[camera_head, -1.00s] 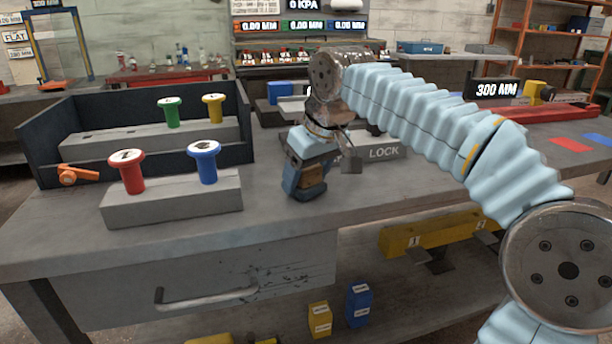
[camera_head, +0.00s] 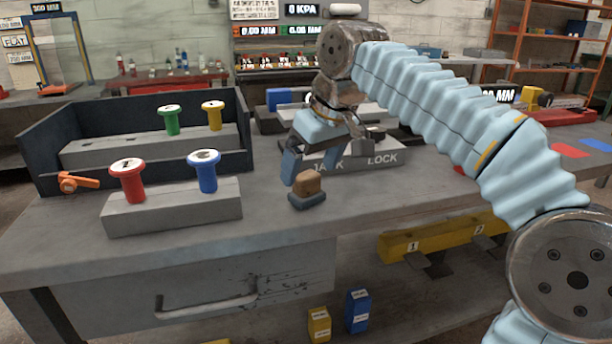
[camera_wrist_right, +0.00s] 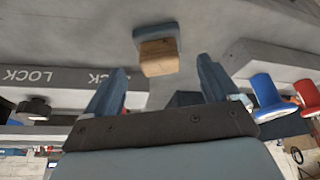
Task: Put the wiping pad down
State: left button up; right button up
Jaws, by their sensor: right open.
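The wiping pad (camera_head: 307,190) has a tan wooden block on a dark blue-grey base. It rests upright on the grey bench top, right of the block with the red and blue knobs. It also shows in the right wrist view (camera_wrist_right: 158,56), beyond the fingertips. My right gripper (camera_head: 308,172) is open and empty, raised above and slightly behind the pad, apart from it. Its two blue fingers (camera_wrist_right: 160,75) stand spread in the right wrist view. My left gripper is not in view.
A grey block (camera_head: 172,207) with a red knob (camera_head: 128,180) and a blue knob (camera_head: 204,172) stands left of the pad. A grey lock plate (camera_head: 365,157) lies behind. An orange handle (camera_head: 78,182) is at the far left. The bench front right of the pad is clear.

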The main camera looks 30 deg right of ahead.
jog(key=p+v, duration=0.1)
jog(key=v, duration=0.6)
dwell(0.3)
